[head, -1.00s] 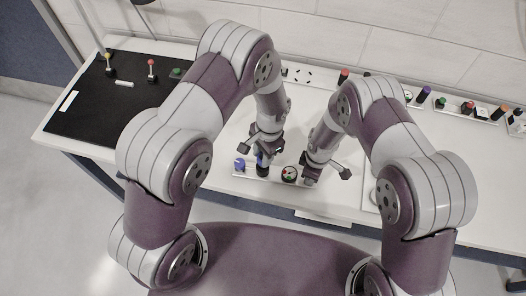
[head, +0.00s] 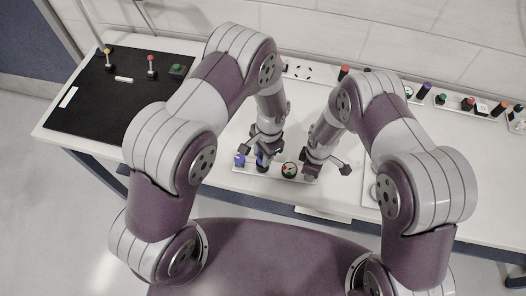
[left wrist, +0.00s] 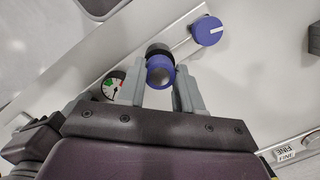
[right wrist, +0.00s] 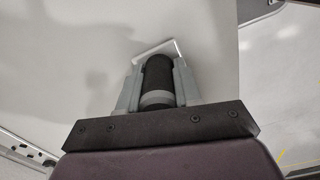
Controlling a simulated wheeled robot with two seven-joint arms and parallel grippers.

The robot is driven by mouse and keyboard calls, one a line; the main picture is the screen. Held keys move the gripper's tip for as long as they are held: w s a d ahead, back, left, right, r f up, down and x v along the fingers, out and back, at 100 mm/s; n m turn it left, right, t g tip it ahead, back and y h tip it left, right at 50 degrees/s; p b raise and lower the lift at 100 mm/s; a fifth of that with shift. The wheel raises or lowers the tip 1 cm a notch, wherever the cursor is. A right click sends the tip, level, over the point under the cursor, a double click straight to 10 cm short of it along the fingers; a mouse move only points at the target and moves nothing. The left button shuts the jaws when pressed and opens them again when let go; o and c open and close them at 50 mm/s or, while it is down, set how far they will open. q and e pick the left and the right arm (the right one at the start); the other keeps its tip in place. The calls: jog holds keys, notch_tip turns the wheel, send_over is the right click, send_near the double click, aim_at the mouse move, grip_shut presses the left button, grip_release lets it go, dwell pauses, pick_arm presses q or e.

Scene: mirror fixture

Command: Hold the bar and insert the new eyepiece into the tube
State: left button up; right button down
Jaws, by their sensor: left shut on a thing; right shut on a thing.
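A white bar (head: 275,175) lies along the front of the white table. It carries a blue knob (head: 239,160) and a round dial (head: 289,169), also in the left wrist view (left wrist: 113,89). My left gripper (head: 264,153) is shut on a blue eyepiece (left wrist: 160,72) between knob and dial. A black tube (left wrist: 156,49) shows just beyond it, roughly in line; I cannot tell how far the eyepiece sits in it. My right gripper (head: 313,170) is shut on a black cylindrical grip (right wrist: 158,75) at the bar's right end; the white bar end shows beyond it.
A black mat (head: 95,95) at the left bears a yellow-topped post, a red-topped post (head: 151,68) and a green button block (head: 177,70). Several coloured knobs and cylinders stand along the back edge at the right. The table between mat and left arm is partly clear.

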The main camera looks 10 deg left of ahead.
pick_arm(q)
jog(key=shift+f, duration=0.35)
jog(key=o, duration=1.1)
jog(key=shift+o, duration=0.2)
notch_tip(320, 180, up, 12)
jog(key=w+d, duration=0.1)
jog(key=shift+w, duration=0.15)
jog(key=shift+d+f, duration=0.1)
